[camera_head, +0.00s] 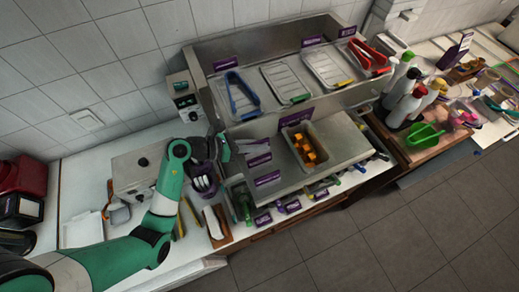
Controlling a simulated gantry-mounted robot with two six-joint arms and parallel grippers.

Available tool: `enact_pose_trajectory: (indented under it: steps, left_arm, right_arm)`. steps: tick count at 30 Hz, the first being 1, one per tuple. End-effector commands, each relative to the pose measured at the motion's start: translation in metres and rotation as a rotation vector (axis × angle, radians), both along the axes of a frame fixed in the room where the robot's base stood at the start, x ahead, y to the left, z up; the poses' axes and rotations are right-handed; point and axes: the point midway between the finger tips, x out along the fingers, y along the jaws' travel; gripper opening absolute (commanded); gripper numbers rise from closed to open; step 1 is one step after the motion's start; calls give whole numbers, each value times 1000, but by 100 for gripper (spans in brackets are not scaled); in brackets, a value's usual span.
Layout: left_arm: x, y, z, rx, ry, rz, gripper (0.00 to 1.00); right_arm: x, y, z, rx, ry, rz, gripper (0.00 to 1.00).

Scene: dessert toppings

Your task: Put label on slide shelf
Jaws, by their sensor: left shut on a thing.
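My left gripper (223,148) is at the front left corner of the steel topping station. It is shut on a small label (249,146), pale with some purple, held close to the station's front face. The jaws are small and dark here, so the exact grip is hard to see. Other purple labels sit on the station: one at the front left (259,160), one below it (267,179), one behind the orange-cube tray (297,115). Several more stand along the upper shelf (225,63) and the lower front row (263,219). My right gripper is out of view.
Trays with blue tongs (242,92) and red tongs (369,55) lie on the upper shelf. A tray of orange cubes (307,147) is on the lower shelf. A purple cup of utensils (204,180) stands close to my left wrist. Bottles (404,106) stand at right.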

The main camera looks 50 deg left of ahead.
Motion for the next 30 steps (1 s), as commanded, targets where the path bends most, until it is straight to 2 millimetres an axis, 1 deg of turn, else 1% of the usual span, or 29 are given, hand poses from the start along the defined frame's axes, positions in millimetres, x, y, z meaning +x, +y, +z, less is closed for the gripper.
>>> enact_pose_trajectory:
  steps: [2, 6, 9, 15, 16, 20, 21, 30]
  left_arm:
    - [0, 0, -3, -1, -3, 1, 0]
    - [0, 0, -27, -1, -2, 2, 0]
    - [0, 0, -37, 1, 0, 2, 0]
    - [-1, 0, -39, 0, 1, 0, 0]
    - [0, 0, -38, 0, 1, 0, 16]
    - [0, 0, -36, 0, -3, 1, 39]
    - [0, 0, -36, 1, -4, 1, 42]
    - [0, 0, -32, 1, -7, 0, 42]
  right_arm:
    - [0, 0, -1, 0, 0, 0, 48]
    - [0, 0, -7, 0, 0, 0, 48]
    - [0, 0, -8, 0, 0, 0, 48]
    - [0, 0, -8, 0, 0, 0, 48]
    - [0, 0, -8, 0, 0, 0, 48]
    - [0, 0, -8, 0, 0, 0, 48]
    - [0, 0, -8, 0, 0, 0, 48]
    - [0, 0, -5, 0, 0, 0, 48]
